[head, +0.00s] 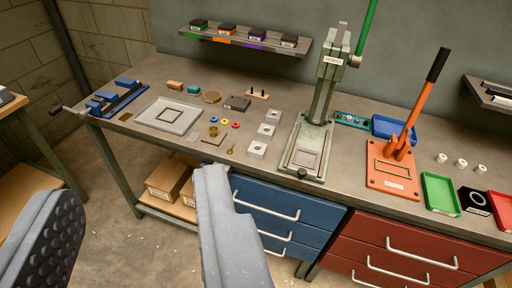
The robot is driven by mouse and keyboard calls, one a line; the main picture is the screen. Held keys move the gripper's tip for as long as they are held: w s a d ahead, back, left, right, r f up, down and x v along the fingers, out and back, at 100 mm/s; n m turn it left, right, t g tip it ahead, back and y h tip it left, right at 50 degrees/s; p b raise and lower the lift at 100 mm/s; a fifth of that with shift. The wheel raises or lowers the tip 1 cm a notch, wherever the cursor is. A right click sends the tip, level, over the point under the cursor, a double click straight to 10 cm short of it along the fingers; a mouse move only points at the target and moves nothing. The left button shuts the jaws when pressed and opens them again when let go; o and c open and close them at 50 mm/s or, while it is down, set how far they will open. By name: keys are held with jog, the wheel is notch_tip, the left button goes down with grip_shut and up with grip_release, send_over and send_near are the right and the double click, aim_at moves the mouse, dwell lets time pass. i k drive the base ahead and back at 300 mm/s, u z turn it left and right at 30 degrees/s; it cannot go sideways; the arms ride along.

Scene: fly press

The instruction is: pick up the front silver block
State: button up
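Three silver blocks stand in a row on the grey workbench, left of the green press. The front silver block (257,150) is nearest the bench's front edge. The middle silver block (266,131) and the back silver block (273,115) are behind it. Each has a dark round spot on top. My gripper (138,198) is open, its two grey fingers wide apart at the bottom of the view with nothing between them. The right finger's tip appears below and left of the front block, apart from it. The front block is not hidden.
The green press (317,130) stands close right of the blocks, with the orange lever press (393,165) further right. A brass key-like piece (231,149), small coloured rings and a grey tray (168,115) are to the left. Blue drawers (285,200) are below the bench edge.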

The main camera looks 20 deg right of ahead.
aim_at(252, 152)
jog(key=i, duration=0.9)
